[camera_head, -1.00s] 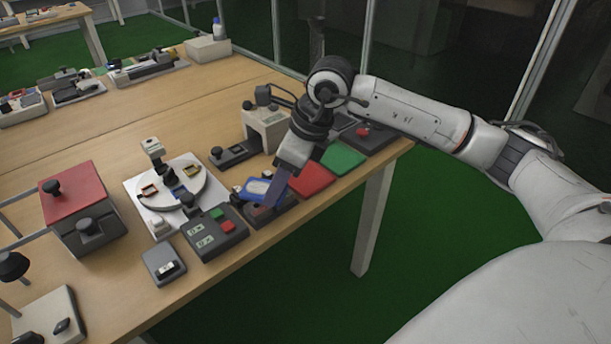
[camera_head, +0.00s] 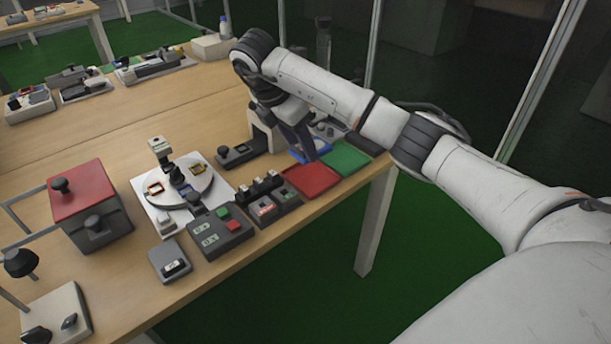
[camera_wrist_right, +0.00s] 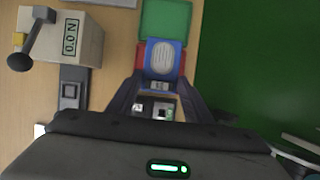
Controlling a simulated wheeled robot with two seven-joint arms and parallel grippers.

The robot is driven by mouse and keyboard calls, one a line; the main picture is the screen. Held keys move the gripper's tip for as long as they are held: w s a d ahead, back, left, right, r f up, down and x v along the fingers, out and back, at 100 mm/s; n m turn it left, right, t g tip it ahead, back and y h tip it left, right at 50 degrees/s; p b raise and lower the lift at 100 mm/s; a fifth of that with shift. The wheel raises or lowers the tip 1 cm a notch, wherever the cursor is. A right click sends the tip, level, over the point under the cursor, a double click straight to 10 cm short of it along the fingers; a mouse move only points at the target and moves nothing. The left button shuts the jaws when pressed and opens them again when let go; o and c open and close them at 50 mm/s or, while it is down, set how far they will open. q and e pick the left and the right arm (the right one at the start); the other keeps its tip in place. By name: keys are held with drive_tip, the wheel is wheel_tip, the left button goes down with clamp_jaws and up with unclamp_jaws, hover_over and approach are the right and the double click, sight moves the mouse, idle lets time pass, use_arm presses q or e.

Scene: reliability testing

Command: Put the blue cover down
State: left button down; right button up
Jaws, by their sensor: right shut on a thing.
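The blue cover (camera_head: 323,146) is held by my right gripper (camera_head: 307,155) near the back edges of the red and green trays in the head view. In the right wrist view, the blue cover (camera_wrist_right: 163,59) has a pale ribbed oval and sits at the tips of my right gripper (camera_wrist_right: 162,86), which is shut on its near end. I cannot tell whether the cover touches a surface. My left gripper is out of view.
The red tray (camera_head: 309,183) and green tray (camera_head: 346,159) lie side by side near the table's right edge. A black-clamped fixture (camera_head: 265,206) and a button box (camera_head: 221,232) stand left of them. A beige gauge block (camera_wrist_right: 62,36) stands left of the cover.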

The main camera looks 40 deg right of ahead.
sight(296, 154)
wheel_tip(296, 154, down, 3)
drive_tip(key=shift+f, duration=0.85)
wheel_tip(296, 154, down, 3)
drive_tip(key=shift+f, duration=0.2)
drive_tip(key=o, duration=1.1)
use_arm(q)
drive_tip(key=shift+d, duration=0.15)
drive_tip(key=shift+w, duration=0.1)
drive_tip(key=p, duration=0.1)
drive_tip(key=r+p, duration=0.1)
drive_tip(key=p, duration=0.1)
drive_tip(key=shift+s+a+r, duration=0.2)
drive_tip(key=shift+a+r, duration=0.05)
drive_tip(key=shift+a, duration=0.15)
use_arm(e)
drive_tip(key=v, duration=1.2)
drive_tip(key=shift+r, duration=0.1)
